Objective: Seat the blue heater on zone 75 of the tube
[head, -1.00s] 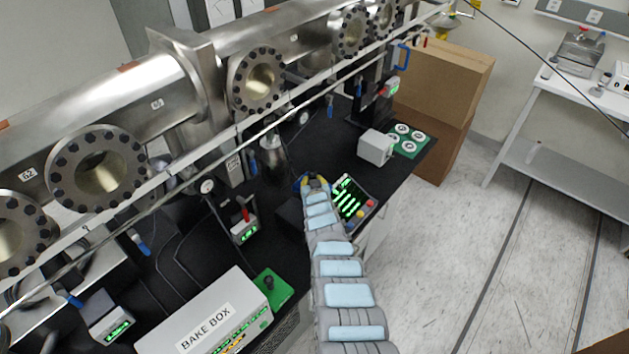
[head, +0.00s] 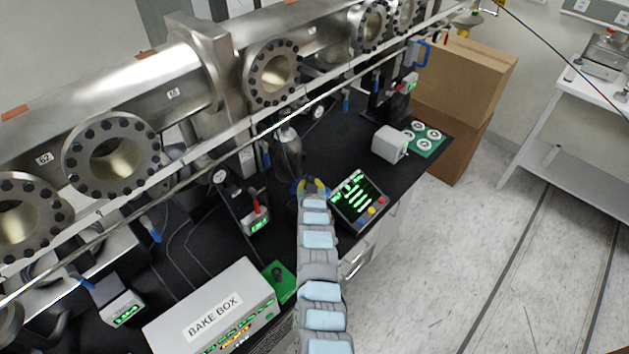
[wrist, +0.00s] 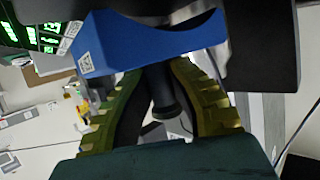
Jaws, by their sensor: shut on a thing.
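The blue heater (wrist: 150,42) is a saddle-shaped block with a curved hollow and a small printed code, large in the wrist view. My gripper (wrist: 165,105) has its yellow-green fingers closed around the heater's dark knobbed handle. In the head view my gripper (head: 312,187) is small, over the black bench left of the tilted screen, with a bit of blue at its tip. The steel tube (head: 110,88) runs across the upper left, beyond and apart from my gripper. It carries small number labels; I cannot make out a 75.
A thin rail (head: 185,158) runs along the tube's front. The tilted screen (head: 358,198) is close right of my gripper. The bake box (head: 213,316), a green pad (head: 279,282) and a small meter (head: 256,219) are on the left. A grey box (head: 390,144) is at right.

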